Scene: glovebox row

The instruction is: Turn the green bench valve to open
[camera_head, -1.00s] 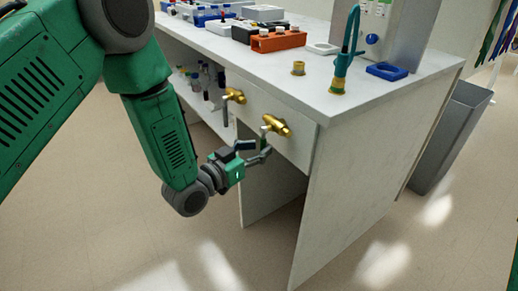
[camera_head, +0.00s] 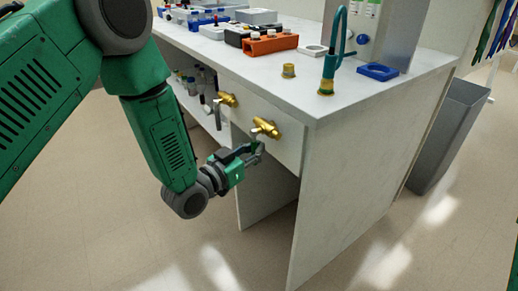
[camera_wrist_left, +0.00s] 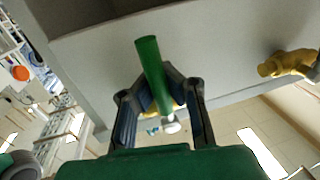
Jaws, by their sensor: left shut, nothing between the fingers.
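Two brass valves sit on the bench's front panel in the head view, a farther one (camera_head: 228,99) and a nearer one (camera_head: 266,127). My left gripper (camera_head: 257,152) is just below the nearer one, its fingers drawn together. In the left wrist view a green handle (camera_wrist_left: 152,72) stands at the fingertips (camera_wrist_left: 172,75), overlapping them in the picture. The fingers are shut with nothing held between them; I cannot tell whether they touch the handle. A bit of brass behind the handle is mostly hidden. Another brass valve (camera_wrist_left: 288,65) is at the right. My right gripper is not in view.
The white bench top (camera_head: 225,55) carries an orange rack (camera_head: 270,43), a blue square holder (camera_head: 378,71) and a teal tap (camera_head: 330,65). A grey bin (camera_head: 447,135) stands right of the bench. The floor in front is clear.

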